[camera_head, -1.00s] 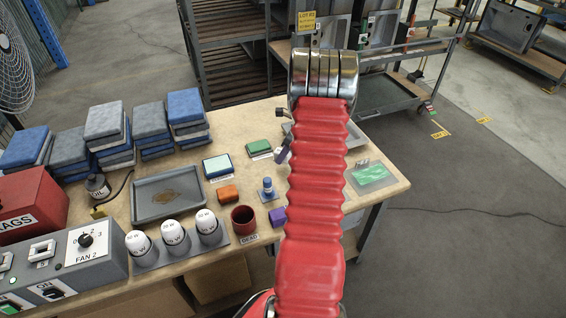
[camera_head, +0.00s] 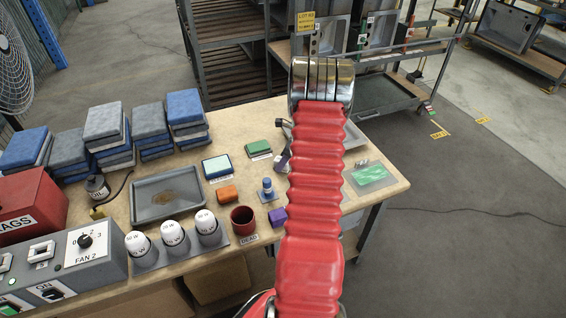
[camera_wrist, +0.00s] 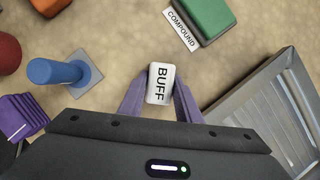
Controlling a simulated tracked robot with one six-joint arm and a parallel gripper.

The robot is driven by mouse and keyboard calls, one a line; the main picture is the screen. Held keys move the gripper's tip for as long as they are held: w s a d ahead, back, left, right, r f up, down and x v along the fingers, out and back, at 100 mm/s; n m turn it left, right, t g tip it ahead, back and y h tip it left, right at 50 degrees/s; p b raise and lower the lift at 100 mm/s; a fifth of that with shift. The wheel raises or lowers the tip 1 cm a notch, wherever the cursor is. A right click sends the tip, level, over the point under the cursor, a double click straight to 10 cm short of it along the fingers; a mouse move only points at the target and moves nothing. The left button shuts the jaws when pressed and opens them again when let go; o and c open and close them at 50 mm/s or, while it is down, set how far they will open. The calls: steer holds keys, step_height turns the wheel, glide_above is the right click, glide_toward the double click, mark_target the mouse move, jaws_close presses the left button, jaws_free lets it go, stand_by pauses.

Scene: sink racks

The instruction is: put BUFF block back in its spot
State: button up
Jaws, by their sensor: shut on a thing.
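The BUFF block (camera_wrist: 160,84) is small and white with black lettering, in the middle of the wrist view. My gripper (camera_wrist: 160,88) is shut on it, with one purple-grey finger at each side. The lettering runs along the block, turned sideways in that view. The height of the block over the bench cannot be told. No marked spot for BUFF can be made out.
A green COMPOUND block (camera_wrist: 208,16), a blue peg (camera_wrist: 55,71), a purple block (camera_wrist: 20,116) and a metal tray (camera_wrist: 272,108) surround the gripper.

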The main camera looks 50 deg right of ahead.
steer(key=shift+f, duration=0.1)
steer(key=o, duration=1.1)
steer(key=v, duration=1.2)
